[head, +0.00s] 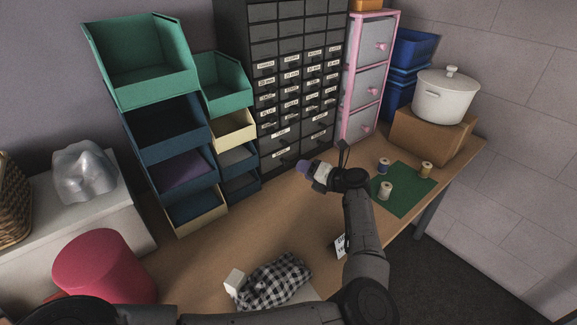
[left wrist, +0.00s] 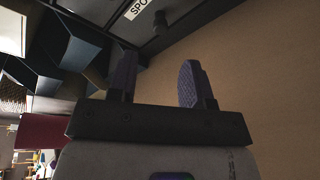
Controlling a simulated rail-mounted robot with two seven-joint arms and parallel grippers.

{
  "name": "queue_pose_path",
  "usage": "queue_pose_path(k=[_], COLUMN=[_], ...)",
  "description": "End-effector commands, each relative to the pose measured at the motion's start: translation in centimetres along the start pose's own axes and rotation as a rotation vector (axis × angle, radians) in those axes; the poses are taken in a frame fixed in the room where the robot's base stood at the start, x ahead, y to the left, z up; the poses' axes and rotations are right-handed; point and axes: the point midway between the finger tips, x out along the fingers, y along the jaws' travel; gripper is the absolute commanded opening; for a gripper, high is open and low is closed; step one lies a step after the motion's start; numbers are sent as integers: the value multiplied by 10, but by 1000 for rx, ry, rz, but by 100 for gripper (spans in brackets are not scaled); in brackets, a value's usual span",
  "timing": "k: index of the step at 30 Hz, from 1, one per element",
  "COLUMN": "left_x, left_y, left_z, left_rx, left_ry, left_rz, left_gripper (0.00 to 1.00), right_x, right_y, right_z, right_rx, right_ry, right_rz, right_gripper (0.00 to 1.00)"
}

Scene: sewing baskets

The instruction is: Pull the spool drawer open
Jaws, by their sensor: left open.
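The dark drawer cabinet (head: 292,68) stands at the back of the table, with rows of small labelled drawers and larger ones at the bottom. In the left wrist view a dark drawer front bears a white label starting "SPO" (left wrist: 138,8), and a dark handle (left wrist: 160,21) sticks out near it. My left gripper (head: 304,166) is in front of the cabinet's lower drawers. In the left wrist view its purple fingers (left wrist: 156,80) are apart and empty, pointing toward the drawer front and short of the handle. Labels in the head view are too small to read.
Several thread spools (head: 386,190) stand on or by a green mat (head: 409,197) to the right. Stacked bins (head: 180,165) stand left of the cabinet, a pink-framed drawer tower (head: 364,85) right of it. A checked cloth (head: 275,280) lies at the front. A red stool (head: 100,268) is front left.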

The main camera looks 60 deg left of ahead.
Motion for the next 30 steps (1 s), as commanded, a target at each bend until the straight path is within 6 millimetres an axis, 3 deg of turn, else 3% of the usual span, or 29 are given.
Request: queue_pose_path(k=[6,13,21,30], left_x=[41,69,82,82], left_y=[-1,-1,0,0], left_z=[-1,0,0,0], left_rx=[0,1,1,1], left_ry=[2,0,0,-1], left_rz=[1,0,-1,-1], left_gripper=[46,46,46,45], right_x=[6,10,11,11], right_y=[2,3,2,1], right_z=[1,1,1,1], right_rx=[-6,-10,-8,-2], right_ry=[3,4,5,6], right_rz=[6,9,7,2], right_gripper=[43,43,43,43])
